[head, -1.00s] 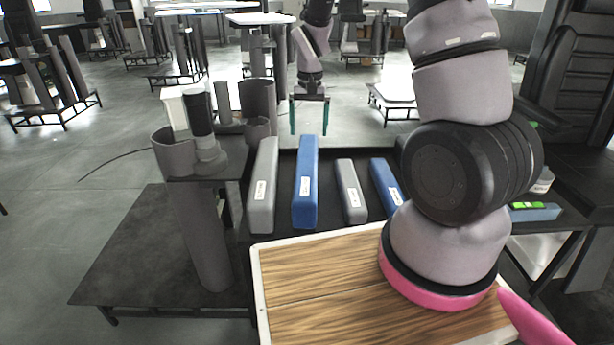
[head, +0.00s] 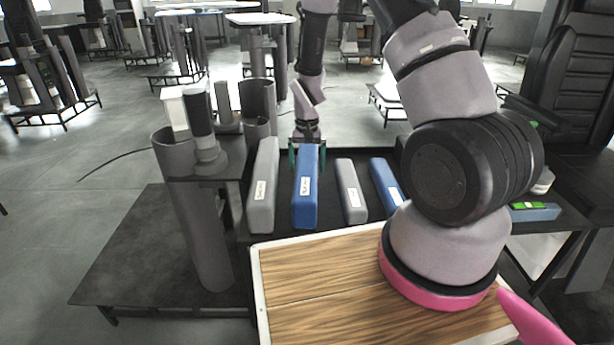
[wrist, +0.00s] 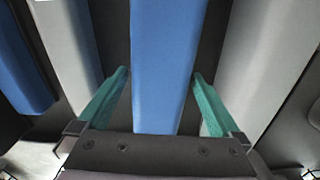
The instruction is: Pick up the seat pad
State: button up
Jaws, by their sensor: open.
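Several long pads with white labels lie side by side on a dark surface. The larger blue pad (head: 306,195) is second from the left, and it runs up the middle of the wrist view (wrist: 168,50). My gripper (head: 307,157) is at this pad's far end, open, with one green finger on each side. In the wrist view my gripper (wrist: 161,76) straddles the blue pad, with a dark gap between each finger and the pad. The pictures do not show which pad is the seat pad.
A grey pad (head: 263,190) lies left of the blue one, and a shorter grey pad (head: 351,190) and a shorter blue pad (head: 385,184) lie right. A wooden-topped board (head: 320,290) is in front. Grey cylindrical holders (head: 175,155) stand at left.

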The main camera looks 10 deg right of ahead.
jog(key=shift+f, duration=0.2)
grip_shut()
jog(key=shift+r, duration=0.15)
notch_tip(320, 180, up, 16)
dwell(1.0)
